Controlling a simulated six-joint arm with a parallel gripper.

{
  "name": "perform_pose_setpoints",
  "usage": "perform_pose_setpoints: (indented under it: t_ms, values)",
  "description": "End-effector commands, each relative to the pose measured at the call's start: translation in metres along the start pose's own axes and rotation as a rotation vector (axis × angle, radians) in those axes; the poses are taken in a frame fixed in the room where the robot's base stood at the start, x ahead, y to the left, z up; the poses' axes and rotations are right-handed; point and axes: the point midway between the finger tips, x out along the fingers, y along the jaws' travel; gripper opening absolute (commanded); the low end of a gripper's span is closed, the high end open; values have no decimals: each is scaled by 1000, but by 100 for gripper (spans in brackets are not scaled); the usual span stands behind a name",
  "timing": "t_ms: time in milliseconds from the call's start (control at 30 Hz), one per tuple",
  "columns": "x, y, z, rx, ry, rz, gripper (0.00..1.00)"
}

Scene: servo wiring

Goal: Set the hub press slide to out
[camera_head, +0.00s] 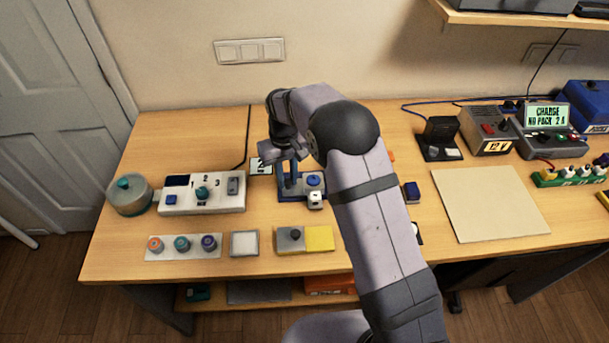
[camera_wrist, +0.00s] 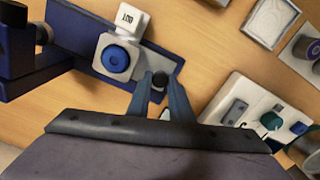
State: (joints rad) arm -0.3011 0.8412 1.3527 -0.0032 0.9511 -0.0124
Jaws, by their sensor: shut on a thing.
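The hub press (camera_head: 315,181) is a blue stand in the middle of the table. In the wrist view its blue base plate (camera_wrist: 93,42) carries a pale block with a round blue top (camera_wrist: 116,59). A small dark knob (camera_wrist: 158,81) sits at the other side of the block, over the blue plate. My gripper (camera_wrist: 159,88) is shut on this dark knob, one finger on each side. In the head view my arm and wrist hide part of the press and the fingertips.
A white control box (camera_head: 203,192) with numbered positions stands left of the press. A tray of round knobs (camera_head: 182,246), a grey square dish (camera_head: 244,243) and a grey-yellow block (camera_head: 305,239) lie in front. A beige mat (camera_head: 490,204) lies empty at the right.

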Motion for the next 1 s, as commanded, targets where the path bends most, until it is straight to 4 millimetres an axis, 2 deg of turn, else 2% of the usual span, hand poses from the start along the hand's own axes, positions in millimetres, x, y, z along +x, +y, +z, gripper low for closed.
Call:
perform_pose_setpoints:
  t_ms: [300, 333, 400, 767, 1000]
  values:
    - [-2, -6, -4, 2, 10, -6, 0]
    - [-2, -6, -4, 2, 10, -6, 24]
    - [-2, -6, -4, 2, 10, -6, 38]
    - [-3, -4, -3, 1, 6, -3, 38]
    - [-26, -5, -3, 1, 10, -3, 38]
